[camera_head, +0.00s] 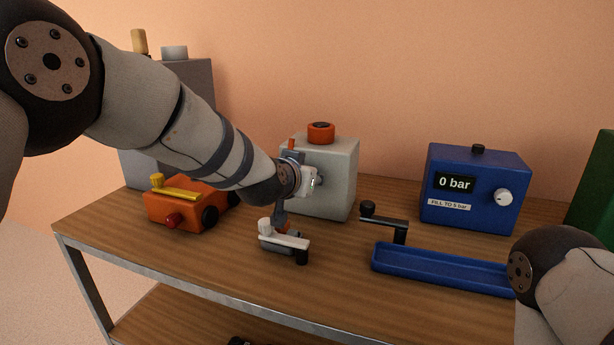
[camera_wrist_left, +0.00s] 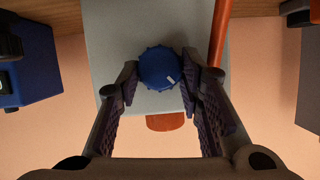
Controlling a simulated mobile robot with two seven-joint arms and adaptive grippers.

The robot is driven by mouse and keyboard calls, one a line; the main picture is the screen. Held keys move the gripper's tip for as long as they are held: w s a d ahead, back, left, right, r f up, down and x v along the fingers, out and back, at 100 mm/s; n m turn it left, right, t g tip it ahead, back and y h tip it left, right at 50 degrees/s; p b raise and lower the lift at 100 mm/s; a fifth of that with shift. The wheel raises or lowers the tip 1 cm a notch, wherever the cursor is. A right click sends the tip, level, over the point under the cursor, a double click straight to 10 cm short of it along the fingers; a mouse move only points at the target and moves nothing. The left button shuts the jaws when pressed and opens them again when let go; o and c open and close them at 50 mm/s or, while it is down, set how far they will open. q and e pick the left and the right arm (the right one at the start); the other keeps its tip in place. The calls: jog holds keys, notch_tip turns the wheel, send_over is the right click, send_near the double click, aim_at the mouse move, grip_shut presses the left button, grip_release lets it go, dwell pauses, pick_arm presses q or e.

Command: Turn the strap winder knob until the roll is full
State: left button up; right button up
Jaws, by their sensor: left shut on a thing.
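A pale grey box (camera_head: 338,180) stands on the bench in the head view, with an orange cap (camera_head: 321,132) on top. In the head view my left gripper (camera_head: 312,182) is in front of the box and hides the knob. No strap roll can be made out for sure. My right gripper is out of view.
An orange strip (camera_wrist_left: 219,35) runs beside the knob. An orange device (camera_head: 178,208) with a yellow handle stands left. A white-handled crank (camera_head: 284,241) is in front, a black crank (camera_head: 383,221) and blue tray (camera_head: 440,270) to the right. A blue pressure box (camera_head: 470,190) reads 0 bar.

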pick_arm(q)
jog(key=shift+w+a+f+n+g+h+b, duration=0.1)
jog(key=shift+a+n+g+h+b, duration=0.1)
jog(key=shift+n+h, duration=0.6)
jog(key=shift+a+f+n+g+h+b, duration=0.15)
jog(key=shift+n+h, duration=0.35)
jog(key=shift+n, duration=0.6)
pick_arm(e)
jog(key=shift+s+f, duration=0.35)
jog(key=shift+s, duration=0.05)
pick_arm(q)
jog(key=shift+d+r, duration=0.1)
jog(key=o, duration=1.2)
jog(key=shift+c, duration=0.2)
jog(key=v, duration=1.2)
